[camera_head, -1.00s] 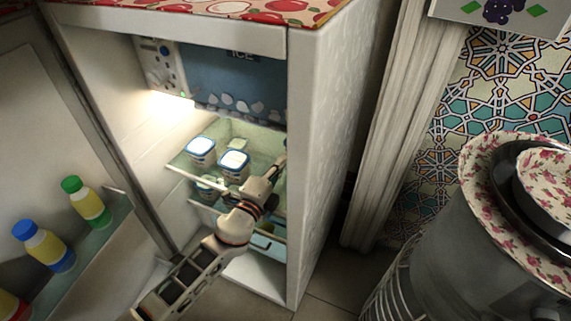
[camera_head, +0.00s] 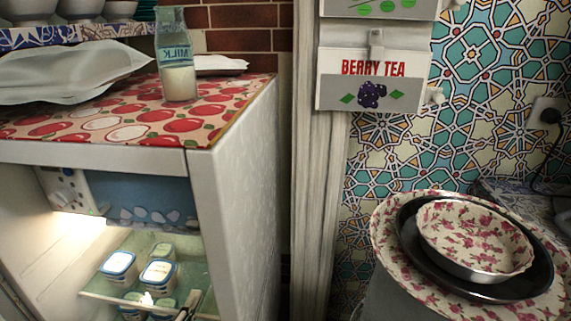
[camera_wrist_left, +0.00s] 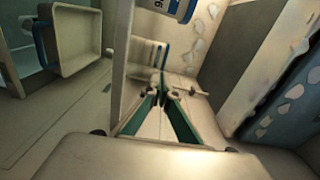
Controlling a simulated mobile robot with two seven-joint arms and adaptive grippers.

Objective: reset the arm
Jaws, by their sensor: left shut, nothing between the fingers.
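My left gripper (camera_head: 190,303) shows only as a small tip at the bottom edge of the head view, in front of the lower shelf of the open fridge. The rest of that arm is out of the picture. In the left wrist view the green-sided fingers (camera_wrist_left: 161,88) meet, shut and empty, inside the fridge. Part of a white container with a blue rim (camera_wrist_left: 172,8) shows above them. My right gripper is not in view.
A milk bottle (camera_head: 178,82) stands on the fridge's apple-patterned top (camera_head: 120,118). The fridge side wall (camera_head: 245,190) rises close right of the gripper. Floral bowl (camera_head: 475,240) at right.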

